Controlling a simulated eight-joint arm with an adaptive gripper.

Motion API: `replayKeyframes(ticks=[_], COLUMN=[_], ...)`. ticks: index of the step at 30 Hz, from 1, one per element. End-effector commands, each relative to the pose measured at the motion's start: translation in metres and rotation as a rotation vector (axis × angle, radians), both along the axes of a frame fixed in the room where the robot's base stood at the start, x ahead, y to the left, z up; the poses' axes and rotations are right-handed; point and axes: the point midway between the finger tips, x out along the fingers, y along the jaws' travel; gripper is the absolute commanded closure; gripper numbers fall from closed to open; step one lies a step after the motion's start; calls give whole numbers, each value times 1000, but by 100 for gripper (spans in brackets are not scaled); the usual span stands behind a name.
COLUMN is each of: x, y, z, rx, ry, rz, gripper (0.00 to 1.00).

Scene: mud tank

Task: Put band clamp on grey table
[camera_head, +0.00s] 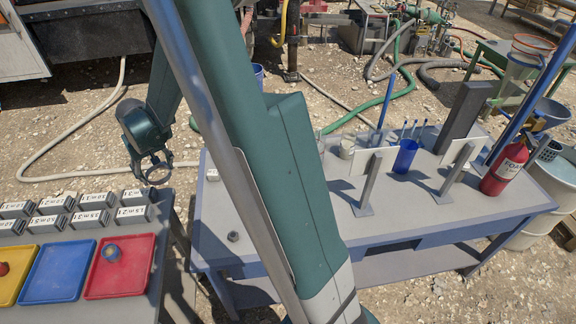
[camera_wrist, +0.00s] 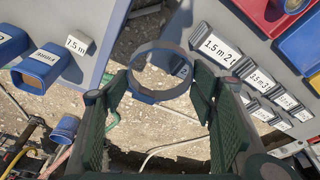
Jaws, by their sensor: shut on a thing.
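My gripper (camera_wrist: 158,84) is shut on the band clamp (camera_wrist: 160,96), a grey-blue open ring held between the fingertips in the wrist view. In the head view my gripper (camera_head: 148,155) hangs in the air with the ring (camera_head: 152,180) below it, over the gap between two tables. The grey table (camera_head: 345,213) with a bluish edge stands to the right of my gripper. Its top also shows at the upper left of the wrist view (camera_wrist: 98,62). My arm hides part of this table in the head view.
The left table (camera_head: 146,266) carries labelled grey blocks (camera_head: 90,217) and yellow, blue and red trays (camera_head: 121,266). On the grey table stand a blue cup (camera_head: 405,157), upright plates (camera_head: 374,161) and a red extinguisher (camera_head: 503,170). Bare surface shows at its near left.

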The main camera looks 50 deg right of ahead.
Motion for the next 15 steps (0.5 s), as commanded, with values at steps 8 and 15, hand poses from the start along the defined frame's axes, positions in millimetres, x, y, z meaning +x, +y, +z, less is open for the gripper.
replayKeyframes(ticks=[8, 15], x=[-25, -53], y=[-86, -154], z=[-1, -2], rx=[0, -1], ry=[0, 0], rz=[-216, -398], gripper=[56, 56])
